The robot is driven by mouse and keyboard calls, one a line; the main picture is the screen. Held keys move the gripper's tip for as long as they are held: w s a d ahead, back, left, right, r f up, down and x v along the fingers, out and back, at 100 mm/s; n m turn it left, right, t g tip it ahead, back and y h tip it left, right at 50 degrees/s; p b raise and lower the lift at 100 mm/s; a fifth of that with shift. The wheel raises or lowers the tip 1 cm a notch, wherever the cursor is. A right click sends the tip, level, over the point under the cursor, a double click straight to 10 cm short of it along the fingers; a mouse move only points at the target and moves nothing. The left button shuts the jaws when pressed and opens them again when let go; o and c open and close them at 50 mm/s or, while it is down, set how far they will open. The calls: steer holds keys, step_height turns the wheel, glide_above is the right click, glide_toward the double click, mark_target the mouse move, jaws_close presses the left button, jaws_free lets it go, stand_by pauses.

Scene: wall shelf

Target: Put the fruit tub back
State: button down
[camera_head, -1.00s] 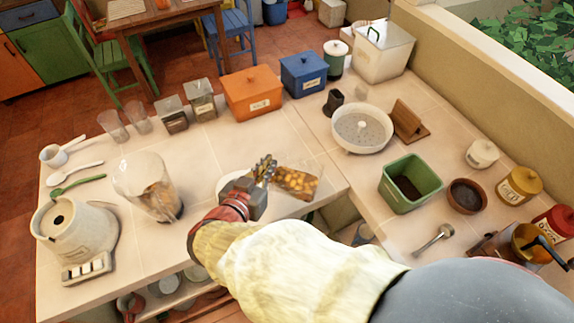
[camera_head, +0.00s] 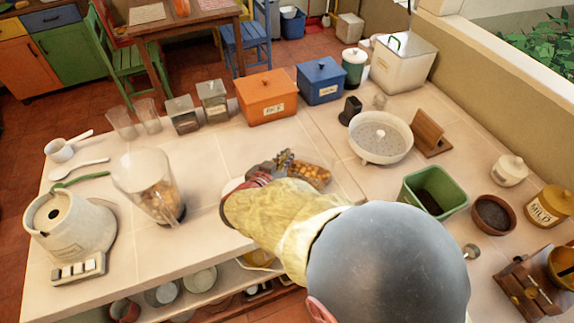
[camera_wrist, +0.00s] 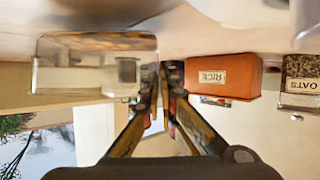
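The fruit tub (camera_head: 314,174) is a clear box with orange-brown fruit inside. The fingers are close together and appear to pinch that wall. Whether the tub touches the counter is hard to tell.
A blender jug (camera_head: 150,190) stands left on the counter, beside its base (camera_head: 70,225). An orange rice box (camera_head: 266,98) and a blue box (camera_head: 320,82) stand behind. A white colander (camera_head: 380,140) and a green planter (camera_head: 433,192) are right. Shelves with dishes lie below.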

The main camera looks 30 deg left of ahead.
step_height(320, 180, down, 2)
steer(key=shift+b, duration=0.4)
steer(key=shift+r, duration=0.1)
steer(key=c, duration=2.6)
jaws_free()
steer(key=shift+o, duration=1.3)
steer(key=o, duration=0.3)
steer(key=shift+s+r, duration=0.1)
steer(key=shift+s, duration=0.05)
steer(key=a+p+v, duration=0.1)
steer(key=p+v, duration=0.3)
steer(key=v, duration=0.7)
steer(key=shift+s+d+r, duration=0.15)
steer(key=shift+s+d, duration=0.2)
steer(key=shift+d, duration=0.15)
